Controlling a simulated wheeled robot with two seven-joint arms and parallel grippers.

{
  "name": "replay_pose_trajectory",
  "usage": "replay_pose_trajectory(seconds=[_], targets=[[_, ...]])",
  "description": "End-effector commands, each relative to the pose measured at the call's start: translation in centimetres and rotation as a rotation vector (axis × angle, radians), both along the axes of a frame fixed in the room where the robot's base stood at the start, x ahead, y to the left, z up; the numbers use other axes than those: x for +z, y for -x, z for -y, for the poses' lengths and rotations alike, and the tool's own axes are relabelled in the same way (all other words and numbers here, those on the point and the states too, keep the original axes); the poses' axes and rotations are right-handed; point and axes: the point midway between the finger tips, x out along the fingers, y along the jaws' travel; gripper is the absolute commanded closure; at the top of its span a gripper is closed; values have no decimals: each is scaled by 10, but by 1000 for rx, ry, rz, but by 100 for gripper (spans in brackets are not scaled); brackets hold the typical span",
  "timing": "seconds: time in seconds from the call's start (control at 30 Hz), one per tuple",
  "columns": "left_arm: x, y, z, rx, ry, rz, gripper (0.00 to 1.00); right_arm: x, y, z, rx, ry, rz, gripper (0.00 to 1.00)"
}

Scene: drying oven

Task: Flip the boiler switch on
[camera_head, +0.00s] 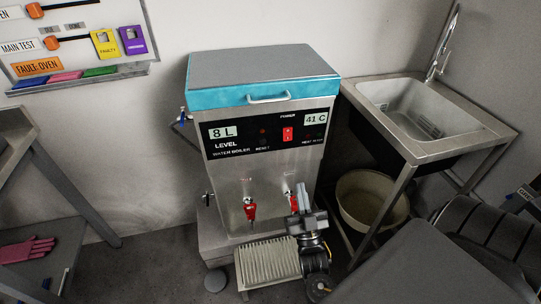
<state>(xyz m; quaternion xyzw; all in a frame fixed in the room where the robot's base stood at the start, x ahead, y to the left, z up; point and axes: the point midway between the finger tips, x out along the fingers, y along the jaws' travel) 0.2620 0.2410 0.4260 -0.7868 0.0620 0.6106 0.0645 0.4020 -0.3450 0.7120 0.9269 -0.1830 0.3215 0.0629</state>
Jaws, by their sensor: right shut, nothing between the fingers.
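The water boiler (225,175) stands against the wall in the middle of the view, a steel box with a blue-edged lid. Its black panel shows "8 L" and "41 C". The red power switch (288,134) sits under the word POWER on the right half of the panel; I cannot tell its position at this size. My right gripper (303,190) is shut and empty, low in front of the boiler, beside the right red tap and well below the switch. My left gripper is not in view.
Two red-handled taps, one the left tap (250,208), stick out from the boiler's front. A ribbed drip tray (240,262) lies below. A sink (470,128) stands to the right, with a bucket (346,202) beneath. A whiteboard (75,20) hangs at upper left.

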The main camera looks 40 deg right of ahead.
Motion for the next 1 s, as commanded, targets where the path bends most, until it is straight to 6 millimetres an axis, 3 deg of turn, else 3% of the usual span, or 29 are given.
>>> replay_pose_trajectory(seconds=[0.37, 0.83, 1.0], targets=[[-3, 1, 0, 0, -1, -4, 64, 8, -9, 3, 2, 0, 0, 100], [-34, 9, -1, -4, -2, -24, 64, 64, -75, 30, 1, 2, -1, 100], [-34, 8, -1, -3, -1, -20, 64, 58, -97, 39, 1, 0, -4, 100]])
